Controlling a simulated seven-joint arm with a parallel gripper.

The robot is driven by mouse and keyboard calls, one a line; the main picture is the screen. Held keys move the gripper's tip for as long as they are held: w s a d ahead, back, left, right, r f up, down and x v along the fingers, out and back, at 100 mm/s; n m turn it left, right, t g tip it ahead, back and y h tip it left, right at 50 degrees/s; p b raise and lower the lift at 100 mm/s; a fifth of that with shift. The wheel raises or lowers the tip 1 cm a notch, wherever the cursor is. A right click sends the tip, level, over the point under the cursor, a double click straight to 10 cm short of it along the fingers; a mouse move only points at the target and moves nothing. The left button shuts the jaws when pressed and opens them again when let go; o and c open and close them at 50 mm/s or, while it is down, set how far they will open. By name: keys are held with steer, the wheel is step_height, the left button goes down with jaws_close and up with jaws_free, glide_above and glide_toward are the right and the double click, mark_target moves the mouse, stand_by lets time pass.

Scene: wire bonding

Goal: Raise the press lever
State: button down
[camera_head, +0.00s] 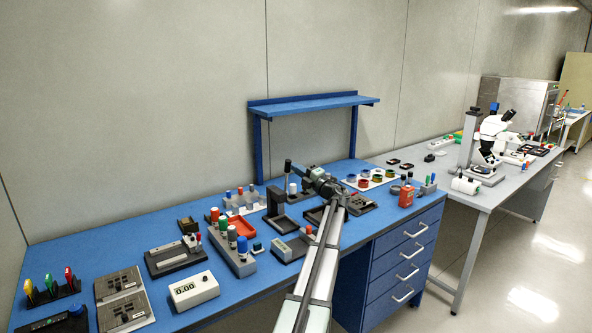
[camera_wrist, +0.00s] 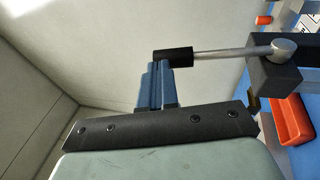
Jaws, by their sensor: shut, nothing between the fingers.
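The press lever is a bare metal rod with a black grip (camera_wrist: 172,54) at its end, running from a round pivot on the dark press head (camera_wrist: 280,75) in the wrist view. My gripper (camera_wrist: 160,66) is shut and empty. Its blue-grey fingertips are right at the black grip, in the picture just below it; I cannot tell if they touch. In the head view the dark press (camera_head: 275,203) stands mid-bench, and my gripper (camera_head: 303,174) is just to the right of its upper part. The exact fingertips are too small to make out there.
A red tray (camera_wrist: 292,120) lies beside the press in the wrist view. A blue shelf (camera_head: 315,104) rises behind.

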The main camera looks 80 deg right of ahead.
steer(key=r+v, duration=0.1)
steer(key=v, duration=1.2)
steer(key=shift+s+a+r, duration=0.15)
steer(key=shift+a, duration=0.05)
